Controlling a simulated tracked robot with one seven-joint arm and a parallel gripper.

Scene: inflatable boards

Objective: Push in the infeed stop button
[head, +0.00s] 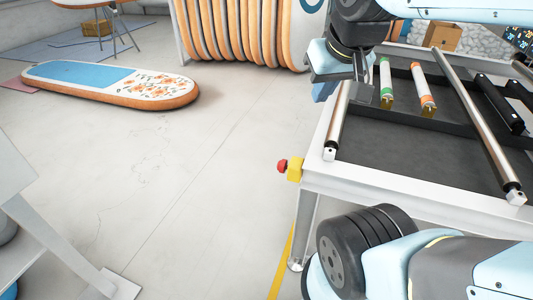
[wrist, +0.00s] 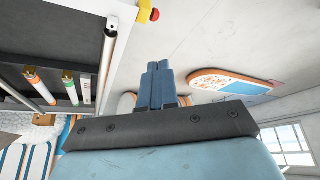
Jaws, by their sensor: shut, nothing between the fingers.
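A red stop button (head: 282,166) sticks out to the left from a yellow box (head: 295,170) at the near left corner of the white-framed table (head: 400,194). The red button also shows at the top of the wrist view (wrist: 155,15), with its yellow box (wrist: 144,11) beside it. My gripper (head: 324,92) is at the far left part of the table, well apart from the button. In the wrist view its blue fingers (wrist: 158,72) are together and hold nothing. No label on the button can be read.
Metal rollers (head: 478,125) and tubes with green (head: 385,83) and orange (head: 424,88) bands lie on the table. An inflatable board (head: 110,85) lies on the floor at left. The floor (head: 200,180) left of the button is clear. A grey stand (head: 60,235) is at near left.

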